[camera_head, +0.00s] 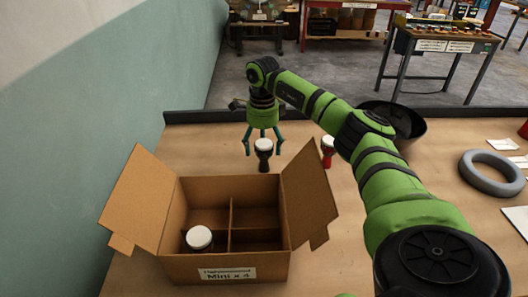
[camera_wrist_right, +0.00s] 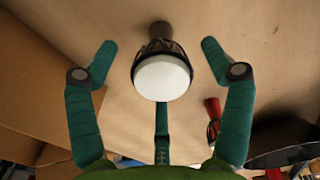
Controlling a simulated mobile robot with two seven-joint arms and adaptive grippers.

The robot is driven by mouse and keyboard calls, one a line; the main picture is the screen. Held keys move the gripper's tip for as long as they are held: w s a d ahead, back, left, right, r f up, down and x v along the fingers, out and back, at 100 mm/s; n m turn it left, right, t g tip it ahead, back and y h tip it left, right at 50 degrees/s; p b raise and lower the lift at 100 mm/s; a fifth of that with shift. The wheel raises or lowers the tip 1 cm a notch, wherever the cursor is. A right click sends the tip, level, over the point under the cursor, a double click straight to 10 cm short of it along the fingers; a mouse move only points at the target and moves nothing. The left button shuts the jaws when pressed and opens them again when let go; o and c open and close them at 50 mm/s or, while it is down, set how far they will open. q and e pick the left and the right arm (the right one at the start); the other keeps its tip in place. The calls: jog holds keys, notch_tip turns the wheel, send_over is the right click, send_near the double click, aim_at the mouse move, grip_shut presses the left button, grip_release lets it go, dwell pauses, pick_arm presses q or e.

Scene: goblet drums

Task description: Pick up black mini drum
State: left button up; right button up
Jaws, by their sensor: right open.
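The black mini drum (camera_head: 264,161) stands upright on the table behind the cardboard box, with its white head up. In the right wrist view the black drum (camera_wrist_right: 162,45) lies between the spread teal fingers. My right gripper (camera_head: 263,147) is open and points down over the drum, its fingers around it without visible contact. The cardboard box (camera_head: 222,265) stands open and is split by dividers. One white-topped drum (camera_head: 199,238) sits in its front left compartment; the other compartments that show look empty. My left gripper is not in view.
A red mini drum (camera_head: 328,154) stands right of the black one, partly close to my right arm. A dark bowl (camera_head: 408,123) is behind my arm. A grey ring (camera_head: 470,175) and white papers lie at the right. The box's raised flap (camera_head: 309,190) stands near the black drum.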

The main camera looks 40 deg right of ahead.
jog(key=shift+f, duration=0.45)
jog(key=shift+c, duration=0.4)
jog(key=c, duration=1.2)
jog(key=shift+r, duration=0.15)
